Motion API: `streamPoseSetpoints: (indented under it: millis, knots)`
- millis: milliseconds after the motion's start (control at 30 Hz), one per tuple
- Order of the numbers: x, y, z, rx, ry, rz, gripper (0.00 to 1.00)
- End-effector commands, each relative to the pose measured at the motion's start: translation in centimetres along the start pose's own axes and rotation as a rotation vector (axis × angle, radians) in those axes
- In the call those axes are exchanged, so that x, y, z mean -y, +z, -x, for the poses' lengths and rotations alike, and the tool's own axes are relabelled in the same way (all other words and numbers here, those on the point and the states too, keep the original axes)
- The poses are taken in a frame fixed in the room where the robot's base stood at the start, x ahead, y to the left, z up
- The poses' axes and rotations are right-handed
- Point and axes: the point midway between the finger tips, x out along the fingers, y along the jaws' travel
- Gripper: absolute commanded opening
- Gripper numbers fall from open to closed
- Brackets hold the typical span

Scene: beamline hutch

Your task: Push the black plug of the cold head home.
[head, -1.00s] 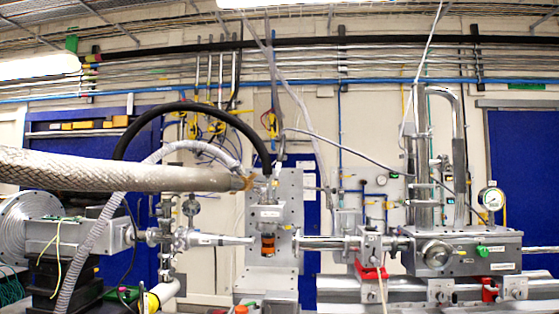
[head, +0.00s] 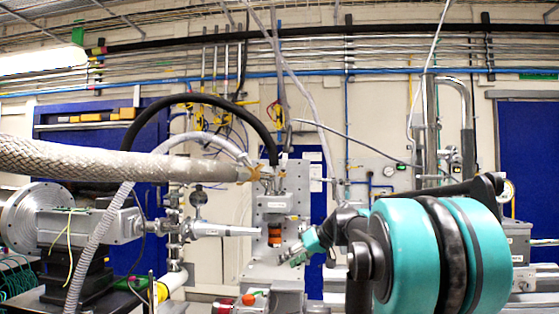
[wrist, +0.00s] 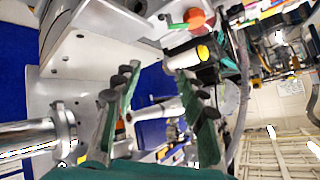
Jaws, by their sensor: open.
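The cold head (head: 272,205) is a grey metal body on an upright drilled plate (head: 264,262), with an orange band (head: 275,236) low on it. A black hose (head: 225,101) arches over and comes down at its top. I cannot make out the black plug for certain in either view. My gripper (head: 297,252) is open and empty, in front of the plate, just right of and below the orange band in the picture. In the wrist view its two green-padded fingers (wrist: 158,75) are spread apart with nothing between them.
A braided hose (head: 110,163) and a grey corrugated hose (head: 108,210) cross the left side. A beam pipe (head: 225,230) runs to the plate from the left. In the wrist view a yellow-ended cylinder (wrist: 203,53) lies near the right finger.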

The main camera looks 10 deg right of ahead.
Motion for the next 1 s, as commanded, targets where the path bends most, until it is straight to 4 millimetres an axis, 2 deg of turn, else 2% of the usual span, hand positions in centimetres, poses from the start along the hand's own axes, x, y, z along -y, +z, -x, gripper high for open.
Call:
streamPoseSetpoints:
  millis: [33, 100, 167, 200, 300, 400, 533, 667, 767, 1000]
  knots:
    - [-0.4, -4.3, 1.9, -0.058, -0.028, 0.022, 0.42]
    - [-0.6, -9.7, 4.6, -0.145, -0.066, 0.065, 0.42]
    - [-0.8, -14.2, 7.2, -0.225, -0.091, 0.103, 0.42]
    - [-0.9, -17.0, 9.1, -0.280, -0.104, 0.128, 0.42]
    - [-1.1, -23.3, 13.9, -0.415, -0.121, 0.190, 0.42]
    - [-1.3, -27.9, 18.3, -0.532, -0.121, 0.243, 0.42]
    - [-1.4, -31.5, 22.4, -0.635, -0.110, 0.290, 0.42]
    - [-1.4, -33.0, 24.0, -0.681, -0.102, 0.311, 0.42]
    - [-1.2, -33.5, 23.8, -0.688, -0.102, 0.315, 0.42]
    - [-0.4, -35.8, 20.8, -0.685, -0.105, 0.315, 0.42]
